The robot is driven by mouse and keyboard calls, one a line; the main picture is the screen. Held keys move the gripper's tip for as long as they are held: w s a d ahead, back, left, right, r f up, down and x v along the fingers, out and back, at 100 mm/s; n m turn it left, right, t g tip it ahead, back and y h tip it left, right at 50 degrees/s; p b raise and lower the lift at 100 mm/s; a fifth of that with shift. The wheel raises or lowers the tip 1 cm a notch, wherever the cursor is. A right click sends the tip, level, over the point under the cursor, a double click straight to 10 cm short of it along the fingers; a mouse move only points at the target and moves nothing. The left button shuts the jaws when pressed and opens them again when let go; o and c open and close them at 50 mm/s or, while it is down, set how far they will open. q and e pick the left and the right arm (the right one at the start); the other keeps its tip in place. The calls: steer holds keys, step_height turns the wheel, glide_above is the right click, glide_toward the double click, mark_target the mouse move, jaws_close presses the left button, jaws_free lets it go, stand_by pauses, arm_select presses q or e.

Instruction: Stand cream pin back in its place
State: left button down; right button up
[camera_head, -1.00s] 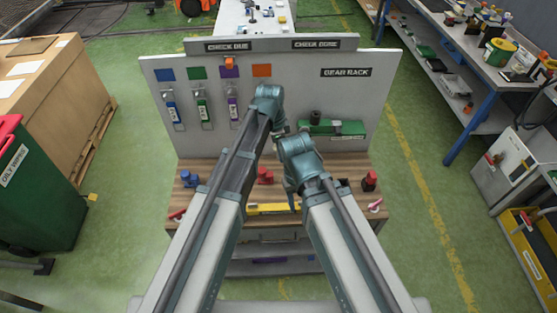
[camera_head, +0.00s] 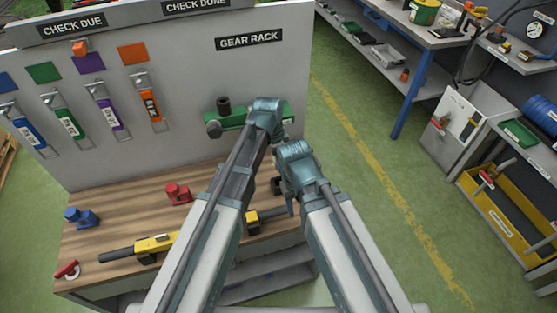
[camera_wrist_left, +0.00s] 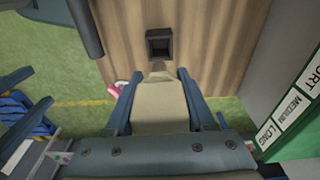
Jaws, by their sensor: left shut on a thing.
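In the left wrist view my left gripper (camera_wrist_left: 158,95) is shut on a cream, block-like piece (camera_wrist_left: 158,108), the cream pin as far as I can tell. Its narrow far end points toward a square black socket (camera_wrist_left: 160,45) in the wooden bench top, a little beyond it. I cannot tell the height between them. In the head view the left wrist (camera_head: 265,112) is in front of the gear rack, and its fingers and the cream pin are hidden. My right wrist (camera_head: 296,160) is beside it; whether its jaws are open is not clear.
A red block (camera_head: 177,194), a blue block (camera_head: 82,217) and a yellow-black bar (camera_head: 152,245) are on the bench (camera_head: 125,203). The green gear rack (camera_head: 240,117) is on the upright panel (camera_head: 190,85), where several coloured tags hang left.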

arm_select(q)
steer(key=shift+w+d+f, duration=0.15)
steer(key=shift+d+f, duration=0.05)
steer(key=shift+d, duration=0.05)
steer(key=shift+f, duration=0.1)
step_height(320, 180, down, 6)
steer(key=b, duration=0.6)
steer(key=shift+f+b, duration=0.8)
steer(key=shift+b, duration=0.1)
stand_by(1.6)
steer(key=shift+c, duration=0.8)
jaws_free()
steer(key=shift+r, duration=0.1)
steer(key=r+p, duration=0.4)
steer(key=a+r+p, duration=0.1)
steer(key=r+p, duration=0.8)
steer(key=shift+s+a+r+p, duration=0.3)
steer(key=shift+p, duration=0.1)
